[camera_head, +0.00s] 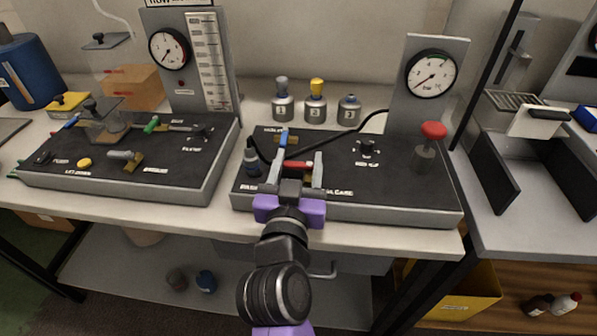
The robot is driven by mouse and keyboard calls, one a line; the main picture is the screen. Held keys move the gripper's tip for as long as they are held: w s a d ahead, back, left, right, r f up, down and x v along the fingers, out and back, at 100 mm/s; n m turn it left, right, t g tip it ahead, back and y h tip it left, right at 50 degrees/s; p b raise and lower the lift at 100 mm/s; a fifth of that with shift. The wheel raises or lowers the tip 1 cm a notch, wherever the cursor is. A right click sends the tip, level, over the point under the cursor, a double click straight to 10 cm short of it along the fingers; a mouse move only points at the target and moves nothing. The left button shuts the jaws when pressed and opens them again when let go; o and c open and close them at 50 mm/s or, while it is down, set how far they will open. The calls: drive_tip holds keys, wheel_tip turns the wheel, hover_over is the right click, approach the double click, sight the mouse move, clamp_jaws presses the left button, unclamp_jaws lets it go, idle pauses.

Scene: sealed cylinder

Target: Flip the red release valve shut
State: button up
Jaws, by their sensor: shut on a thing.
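The red release valve (300,167) is a small red lever on the front part of the right dark panel (400,196). It lies roughly sideways in the picture, between the fingers of my gripper (297,162). My gripper reaches in from the front edge and is shut on the red lever. Its palm and wrist hide part of the panel's front edge and some of the label there. The valve's body under the lever is mostly hidden.
A black hose curves behind. A red knob (433,131) and a gauge (431,74) stand at the right. The left panel (190,184) holds more valves.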

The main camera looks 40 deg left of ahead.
sight(298, 167)
idle(0.3)
drive_tip(key=o, duration=1.4)
drive_tip(key=shift+c, duration=0.2)
drive_tip(key=v, duration=0.6)
drive_tip(key=shift+s+d, duration=0.1)
drive_tip(key=shift+s, duration=0.15)
drive_tip(key=shift+s+d, duration=0.35)
drive_tip(key=shift+s, duration=0.25)
